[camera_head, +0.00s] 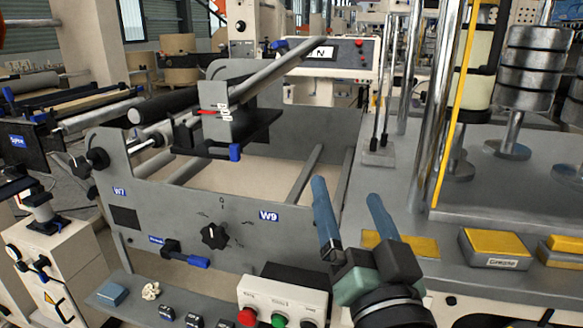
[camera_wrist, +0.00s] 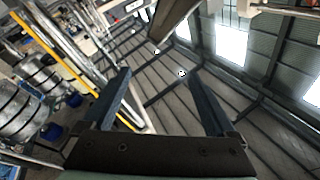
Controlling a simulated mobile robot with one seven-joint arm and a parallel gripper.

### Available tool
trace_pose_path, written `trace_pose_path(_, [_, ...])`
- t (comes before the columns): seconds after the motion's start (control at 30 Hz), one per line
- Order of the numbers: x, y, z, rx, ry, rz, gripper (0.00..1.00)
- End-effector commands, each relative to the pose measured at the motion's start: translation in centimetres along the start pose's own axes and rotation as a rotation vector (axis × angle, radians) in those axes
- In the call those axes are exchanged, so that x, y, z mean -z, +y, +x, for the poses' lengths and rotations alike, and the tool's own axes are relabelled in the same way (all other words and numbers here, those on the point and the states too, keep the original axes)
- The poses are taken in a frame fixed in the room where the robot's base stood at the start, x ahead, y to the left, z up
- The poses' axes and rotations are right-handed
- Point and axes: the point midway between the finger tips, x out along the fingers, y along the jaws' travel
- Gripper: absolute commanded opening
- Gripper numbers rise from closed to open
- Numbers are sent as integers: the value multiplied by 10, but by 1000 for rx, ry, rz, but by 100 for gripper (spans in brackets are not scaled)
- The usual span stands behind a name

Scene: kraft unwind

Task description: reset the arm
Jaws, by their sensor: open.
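My gripper (camera_head: 346,202) is at the lower right of the head view, in front of the grey machine (camera_head: 320,185). Its two blue fingers point up and stand apart with nothing between them. The wrist below the fingers is pale green and black.
A control box (camera_head: 283,300) with red, green and black buttons is left of my wrist. Yellow-topped blocks (camera_head: 494,245) lie on the right deck. Chrome posts (camera_head: 452,95) and stacked metal cylinders (camera_head: 527,68) stand behind it. A black knob (camera_head: 214,236) is on the front panel.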

Motion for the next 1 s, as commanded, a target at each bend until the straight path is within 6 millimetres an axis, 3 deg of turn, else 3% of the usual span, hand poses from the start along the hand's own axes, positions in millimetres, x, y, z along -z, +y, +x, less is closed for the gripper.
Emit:
trace_pose_path(0.03, [31, -34, 5, 32, 79, -91, 92])
trace_pose_path(0.17, [101, -104, -2, 61, 288, -289, 92])
trace_pose_path(0.33, [190, -186, -51, 58, 605, -471, 92])
trace_pose_path(0.4, [222, -197, -38, 45, 591, -475, 92])
trace_pose_path(0.7, [304, -234, -14, 44, 583, -473, 92])
trace_pose_path(0.9, [345, -252, -2, 44, 581, -473, 92])
trace_pose_path(1.0, [355, -257, 1, 44, 580, -473, 92])
